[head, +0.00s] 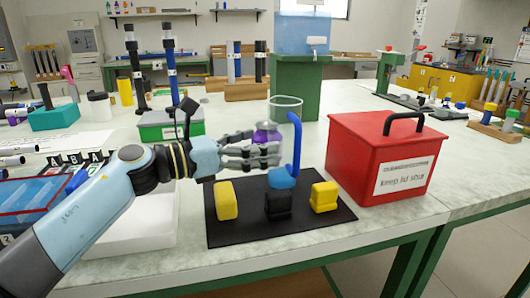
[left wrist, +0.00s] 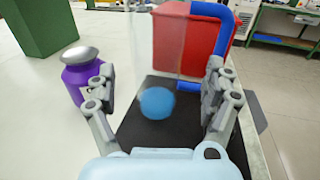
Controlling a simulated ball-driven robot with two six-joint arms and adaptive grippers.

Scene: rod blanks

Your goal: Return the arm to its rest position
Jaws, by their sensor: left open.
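My left arm comes in from the left in the head view, and its gripper (head: 276,149) hovers above the back edge of the black mat (head: 330,235). In the left wrist view the gripper (left wrist: 160,78) is open, with its two fingers wide apart and nothing solid gripped. A purple jar with a grey lid (left wrist: 82,78) stands outside the left-hand finger; in the head view the jar (head: 267,132) is partly hidden behind the fingers. My right gripper is not in view.
A white tray (head: 140,225) lies left.

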